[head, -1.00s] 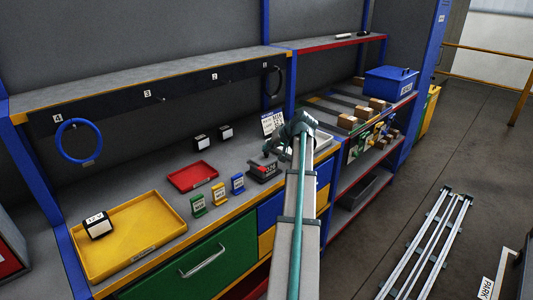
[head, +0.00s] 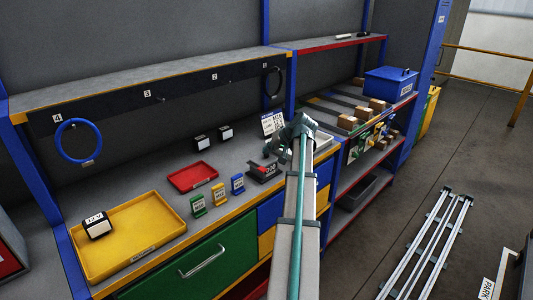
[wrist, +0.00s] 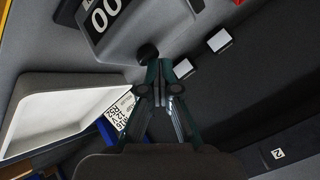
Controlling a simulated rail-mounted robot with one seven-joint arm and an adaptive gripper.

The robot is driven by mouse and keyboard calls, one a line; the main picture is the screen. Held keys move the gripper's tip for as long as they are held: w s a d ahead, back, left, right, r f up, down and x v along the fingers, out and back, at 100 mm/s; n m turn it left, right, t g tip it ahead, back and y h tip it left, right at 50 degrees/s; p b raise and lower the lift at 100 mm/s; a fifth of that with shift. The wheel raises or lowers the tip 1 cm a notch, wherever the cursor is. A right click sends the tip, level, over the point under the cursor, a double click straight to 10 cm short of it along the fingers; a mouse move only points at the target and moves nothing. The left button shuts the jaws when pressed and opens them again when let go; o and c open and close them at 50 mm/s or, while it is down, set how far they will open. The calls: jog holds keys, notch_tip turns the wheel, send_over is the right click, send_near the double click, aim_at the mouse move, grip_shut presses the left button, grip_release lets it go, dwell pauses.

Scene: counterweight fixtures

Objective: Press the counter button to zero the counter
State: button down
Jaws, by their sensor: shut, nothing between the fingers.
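The counter (head: 264,172) is a dark box with a red-marked face near the front edge of the bench. In the wrist view its grey housing and display (wrist: 105,18) show at the top, cut off by the frame; the digits in view read "00". A round black button (wrist: 147,50) shows beside the display. My gripper (wrist: 158,66) is shut and empty, with its fingertips close to the button; I cannot tell whether they touch it. In the head view my gripper (head: 270,152) is just above the back of the counter.
Two small dark boxes with white faces (head: 202,143) stand behind. A printed sign (head: 272,123) stands near my arm.

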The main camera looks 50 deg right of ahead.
aim_at(268, 155)
jog(key=shift+r+p, duration=0.65)
jog(key=shift+r, duration=0.6)
jog(key=shift+r, duration=0.1)
jog(key=shift+r+p, duration=1.2)
jog(key=shift+r, duration=1.2)
